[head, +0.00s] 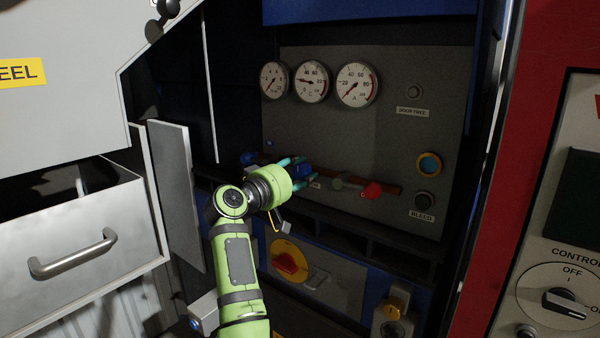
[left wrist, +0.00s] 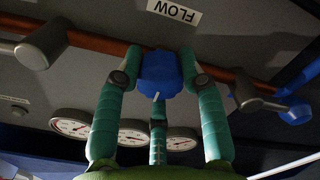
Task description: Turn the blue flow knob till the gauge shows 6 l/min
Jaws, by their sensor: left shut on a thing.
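The blue flow knob (head: 304,172) sits on the grey panel, partly hidden by my fingers in the head view. In the left wrist view the knob (left wrist: 160,78) shows a white mark on its lower part, and an upside-down FLOW label (left wrist: 174,10) is beside it. My left gripper (head: 291,168) is shut on the knob, with teal fingers on both sides of it. Three round gauges, left (head: 274,80), middle (head: 311,82) and right (head: 357,85), are above. The middle needle points left and the right one lower left. The left gauge's reading and units are too small to tell.
A reddish pipe (head: 392,190) runs behind the knob, with a red valve handle (head: 371,191) to its right. Another blue handle (left wrist: 297,112) is close by. A yellow-ringed button (head: 429,164) and a BLEED button (head: 425,200) are farther right. An open drawer (head: 90,215) stands left.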

